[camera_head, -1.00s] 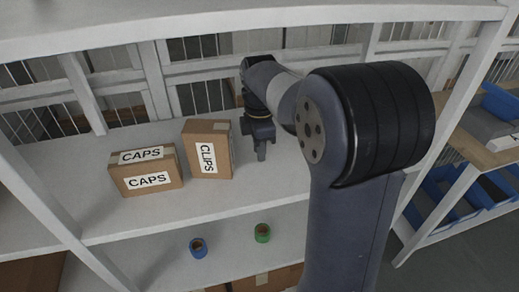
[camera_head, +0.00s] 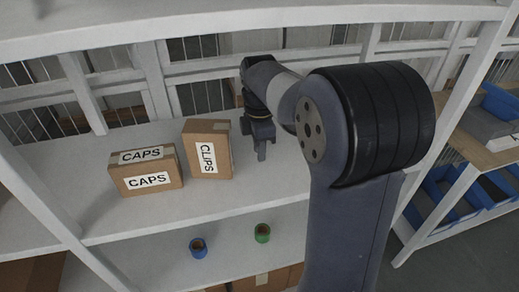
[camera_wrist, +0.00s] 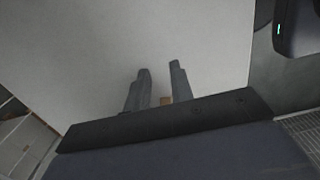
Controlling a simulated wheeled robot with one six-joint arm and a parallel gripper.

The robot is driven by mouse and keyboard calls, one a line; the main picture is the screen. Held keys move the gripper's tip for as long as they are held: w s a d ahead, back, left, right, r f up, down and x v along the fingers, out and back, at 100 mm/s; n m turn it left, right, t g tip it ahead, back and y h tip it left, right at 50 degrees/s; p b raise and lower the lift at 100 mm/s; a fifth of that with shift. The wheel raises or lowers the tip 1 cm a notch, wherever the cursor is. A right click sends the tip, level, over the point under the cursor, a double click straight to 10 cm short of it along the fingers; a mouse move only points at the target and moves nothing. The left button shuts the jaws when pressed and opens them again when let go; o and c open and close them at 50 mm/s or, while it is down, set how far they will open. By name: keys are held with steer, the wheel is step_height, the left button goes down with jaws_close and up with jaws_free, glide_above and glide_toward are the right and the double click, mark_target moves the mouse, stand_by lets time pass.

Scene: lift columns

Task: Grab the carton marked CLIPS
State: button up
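The carton marked CLIPS (camera_head: 222,155) stands upright on the white shelf, brown with a white label on its front. My gripper (camera_head: 261,152) is just to the right of this carton, pointing down over the shelf, with a small gap between them in the head view. In the wrist view my gripper's two fingers (camera_wrist: 158,84) are apart, with only pale shelf surface past their tips. A small brown patch (camera_wrist: 166,101) shows between the finger bases; I cannot tell what it is.
A wider carton marked CAPS (camera_head: 147,169) stands left of the CLIPS carton. A white upright (camera_head: 450,130) bounds the shelf at right. Blue bins (camera_head: 440,205) lie beyond it.

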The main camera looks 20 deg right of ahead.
steer(key=o, duration=1.2)
